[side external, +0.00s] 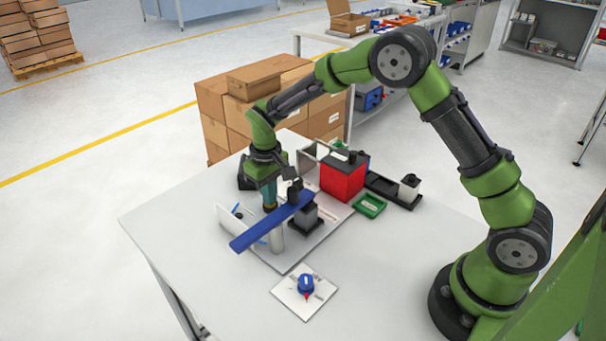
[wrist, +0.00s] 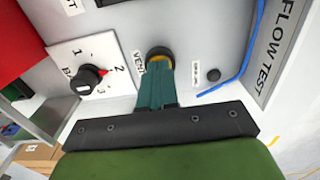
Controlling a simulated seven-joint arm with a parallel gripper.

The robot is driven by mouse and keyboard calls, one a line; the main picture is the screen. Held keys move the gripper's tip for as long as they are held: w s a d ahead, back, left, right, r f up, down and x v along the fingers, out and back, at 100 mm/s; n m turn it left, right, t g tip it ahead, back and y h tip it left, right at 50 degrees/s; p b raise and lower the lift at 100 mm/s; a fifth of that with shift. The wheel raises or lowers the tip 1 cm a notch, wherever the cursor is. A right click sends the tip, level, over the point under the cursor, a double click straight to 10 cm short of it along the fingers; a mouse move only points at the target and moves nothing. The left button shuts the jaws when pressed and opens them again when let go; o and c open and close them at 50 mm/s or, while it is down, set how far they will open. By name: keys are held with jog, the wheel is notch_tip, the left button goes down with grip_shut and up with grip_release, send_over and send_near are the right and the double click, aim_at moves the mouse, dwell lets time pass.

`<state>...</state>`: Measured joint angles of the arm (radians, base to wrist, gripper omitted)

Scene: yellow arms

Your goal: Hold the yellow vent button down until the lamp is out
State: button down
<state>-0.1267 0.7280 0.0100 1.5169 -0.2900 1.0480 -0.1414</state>
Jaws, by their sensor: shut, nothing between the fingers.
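The yellow vent button (wrist: 158,55) sits in a dark round collar beside a label reading VENT in the wrist view. Only part of its yellow shows, behind my gripper (wrist: 157,68). My gripper's teal fingers are together and empty, and their tips are at the button, seemingly touching it. How far the button is pressed cannot be seen. A small dark round spot (wrist: 214,75) beside another label may be the lamp; it shows no glow. In the side view my gripper (side external: 270,207) points down behind the blue bar, and the button is hidden.
A dial knob (wrist: 88,78) with a red pointer near 2 is left of the button. A FLOW TEST panel (wrist: 262,45) and blue tube stand right. A blue bar (side external: 272,222), red block (side external: 342,178), green tray (side external: 369,206) and blue knob plate (side external: 290,297) are nearby.

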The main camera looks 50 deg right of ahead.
dwell(0.4)
notch_tip(320, 180, up, 8)
jog(key=shift+f, duration=0.25)
dwell(0.6)
jog(key=s+d+r+m+t, duration=0.1)
jog(key=s+r, duration=0.3)
jog(key=s, duration=0.4)
jog(key=s+d+r+m+t+y, duration=0.1)
jog(key=s+r+t, duration=0.2)
jog(key=s+r, duration=0.2)
jog(key=s+d+r+m+t+y, duration=0.1)
jog(key=s+r, duration=0.4)
jog(key=s, duration=0.6)
jog(key=shift+s+r+m+t, duration=0.15)
jog(key=shift+s+m+t, duration=0.25)
jog(key=shift+t, duration=0.7)
jog(key=shift+w+d, duration=0.1)
